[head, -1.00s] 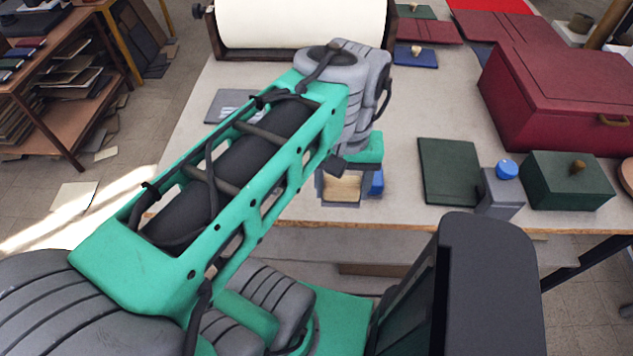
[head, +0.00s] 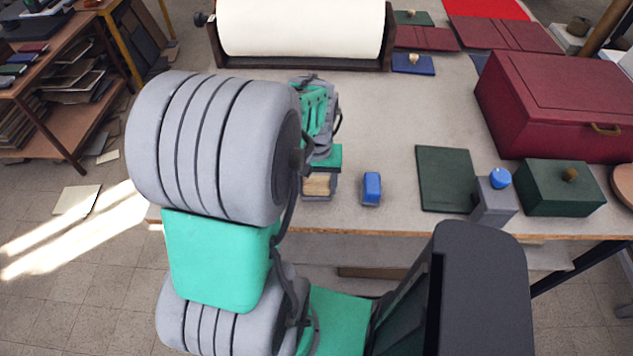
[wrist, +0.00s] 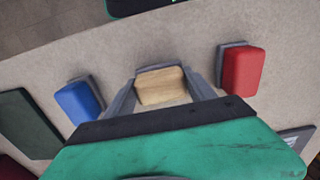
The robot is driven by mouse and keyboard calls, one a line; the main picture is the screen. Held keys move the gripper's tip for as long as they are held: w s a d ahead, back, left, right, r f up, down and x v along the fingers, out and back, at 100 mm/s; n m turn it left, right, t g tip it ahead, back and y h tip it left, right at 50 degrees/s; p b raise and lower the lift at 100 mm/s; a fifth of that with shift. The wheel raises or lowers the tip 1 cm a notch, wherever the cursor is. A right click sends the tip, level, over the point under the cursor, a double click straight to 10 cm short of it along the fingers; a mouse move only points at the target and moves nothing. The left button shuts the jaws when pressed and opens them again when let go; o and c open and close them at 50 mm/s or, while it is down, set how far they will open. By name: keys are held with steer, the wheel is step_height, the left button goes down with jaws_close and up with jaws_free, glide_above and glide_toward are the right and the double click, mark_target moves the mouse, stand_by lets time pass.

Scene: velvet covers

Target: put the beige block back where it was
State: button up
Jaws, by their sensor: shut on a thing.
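My gripper (head: 319,186) is shut on the beige block (wrist: 160,86), which sits between its two fingers in the wrist view. In the head view the beige block (head: 317,186) shows below my wrist, near the table's front edge. A grey edge (wrist: 150,69) shows just behind the block in the wrist view, like the grey bases under the other blocks. I cannot tell whether the block rests on it or hangs just above. A blue block (head: 372,186) on a grey base stands to the right in the head view. A red block (wrist: 243,69) shows in the wrist view only.
A dark green board (head: 445,178), a grey box with a blue knob (head: 495,200) and a green box (head: 563,188) stand on the right. A large dark red box (head: 560,105) is behind them. A white roll (head: 300,27) stands at the back. The table's middle is clear.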

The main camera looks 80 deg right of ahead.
steer(key=shift+f, duration=0.2)
steer(key=o, duration=1.5)
steer(key=shift+c, duration=0.2)
steer(key=shift+r, duration=0.1)
